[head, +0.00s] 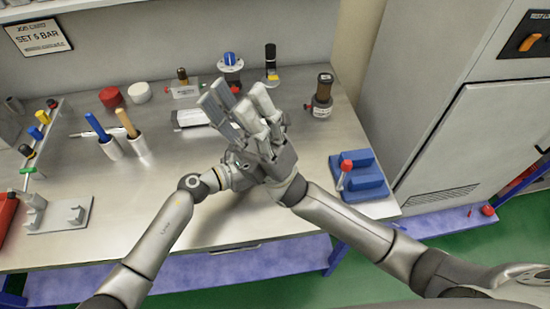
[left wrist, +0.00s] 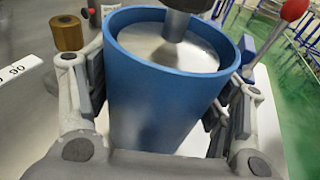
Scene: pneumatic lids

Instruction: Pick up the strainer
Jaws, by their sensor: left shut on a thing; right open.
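My left gripper (left wrist: 160,92) is shut on a blue cylinder (left wrist: 150,112) with an open round rim in the left wrist view. A pale metal surface (left wrist: 150,52) lies inside the rim, with a dark grey rod at its middle. I cannot tell for sure whether this cylinder is the strainer. In the head view my left gripper (head: 240,167) is partly behind the right one, and the cylinder is hidden. My right gripper (head: 238,100) is open above the middle of the bench, its fingers towards the back; I see nothing held in it.
A blue block (head: 364,178) with a red-knobbed lever stands at right. A red lid (head: 110,97) and white lid (head: 140,92) lie at back left. The bench front is mostly clear.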

